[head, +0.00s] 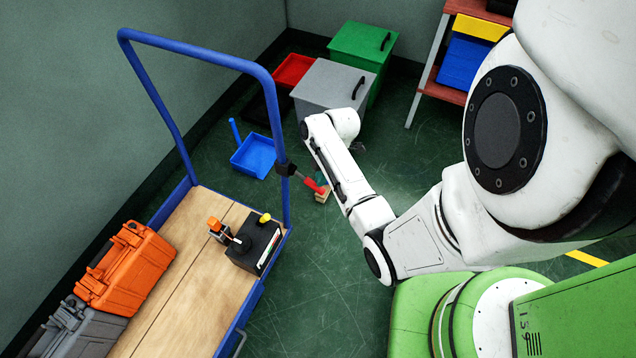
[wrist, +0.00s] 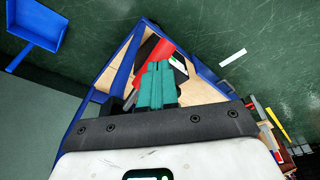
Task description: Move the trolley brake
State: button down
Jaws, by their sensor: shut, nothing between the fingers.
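The trolley (head: 190,290) has a wooden deck and a blue tube handle, at the left of the head view. A black clamp with a red lever (head: 312,184), which looks like the brake, sits on the handle's right post and points down to the right. The red lever (wrist: 152,60) also shows in the wrist view, just left of my gripper's teal fingers. My gripper (wrist: 160,66) is shut and empty, over the trolley's corner; I cannot tell whether it touches the lever. In the head view my arm hides most of the gripper.
On the deck stand a black device (head: 256,243), an orange case (head: 125,268) and a grey case (head: 80,330). Behind are a blue dustpan (head: 254,156), a grey bin (head: 325,90) and a green bin (head: 362,45). The floor right of the trolley is partly clear.

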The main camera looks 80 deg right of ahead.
jog(key=shift+s+d+r+p, duration=0.35)
jog(key=shift+s+d, duration=0.15)
jog(key=shift+s, duration=0.1)
jog(key=shift+s+d+r+p, duration=0.2)
jog(key=shift+s+d+p, duration=0.15)
jog(key=shift+s+d, duration=0.2)
jog(key=p+v, duration=0.1)
jog(key=v, duration=0.9)
jog(key=shift+r+p, duration=0.4)
jog(key=shift+s, duration=0.1)
